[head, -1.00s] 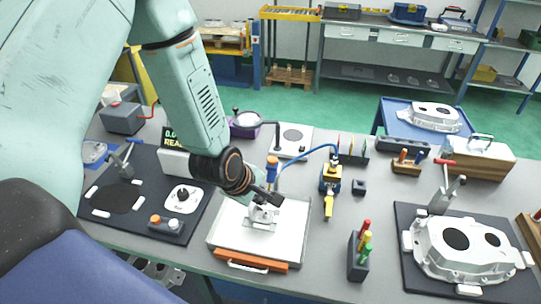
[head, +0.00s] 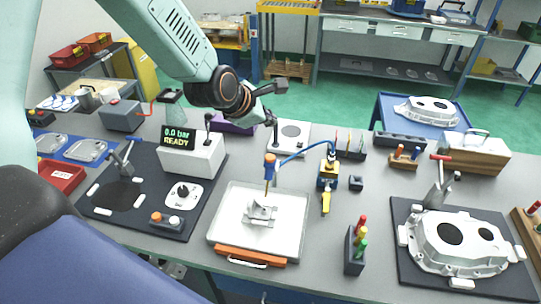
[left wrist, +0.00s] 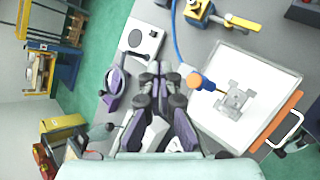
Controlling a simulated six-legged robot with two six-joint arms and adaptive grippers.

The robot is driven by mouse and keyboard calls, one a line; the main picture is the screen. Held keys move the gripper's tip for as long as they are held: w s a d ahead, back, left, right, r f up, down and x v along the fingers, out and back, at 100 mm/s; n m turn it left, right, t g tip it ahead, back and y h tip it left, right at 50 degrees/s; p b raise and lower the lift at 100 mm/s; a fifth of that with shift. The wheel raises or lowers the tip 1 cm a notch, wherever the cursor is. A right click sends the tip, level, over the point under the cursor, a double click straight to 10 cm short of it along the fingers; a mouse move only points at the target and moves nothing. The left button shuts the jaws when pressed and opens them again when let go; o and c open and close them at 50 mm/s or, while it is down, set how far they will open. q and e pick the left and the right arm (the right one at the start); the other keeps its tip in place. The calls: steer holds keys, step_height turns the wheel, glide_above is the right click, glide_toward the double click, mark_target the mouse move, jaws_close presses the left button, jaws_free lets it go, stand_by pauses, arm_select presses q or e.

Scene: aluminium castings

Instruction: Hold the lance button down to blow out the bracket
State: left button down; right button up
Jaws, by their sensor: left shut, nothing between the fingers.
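The air lance (head: 269,170), with a blue and orange top and a thin brass-coloured tip, stands upright over the bracket (head: 261,212). A blue hose runs from it to the right. The grey bracket sits in a white tray (head: 296,228) with an orange front. My left gripper (head: 278,88) is shut and empty, raised above and behind the lance, apart from it. In the left wrist view, its fingers (left wrist: 160,88) show left of the lance (left wrist: 203,82) and the bracket (left wrist: 236,100). The right gripper is not in view.
A display box (head: 192,153) reads 0.0 bar READY. A blue and yellow regulator (head: 328,174) stands right of the lance. A large casting (head: 455,243) is clamped at the right.

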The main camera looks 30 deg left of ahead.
mark_target(268, 158)
arm_select(q)
steer(key=f+b, duration=0.5)
steer(key=f, duration=0.3)
steer(key=shift+a+f, duration=0.1)
steer(key=shift+a, duration=0.1)
steer(key=shift+f+b, duration=0.4)
steer(key=shift+b, duration=0.05)
steer(key=shift+d, duration=0.25)
steer(key=shift+s+a, duration=0.1)
steer(key=shift+a, duration=0.1)
steer(key=shift+d, duration=0.15)
stand_by(0.4)
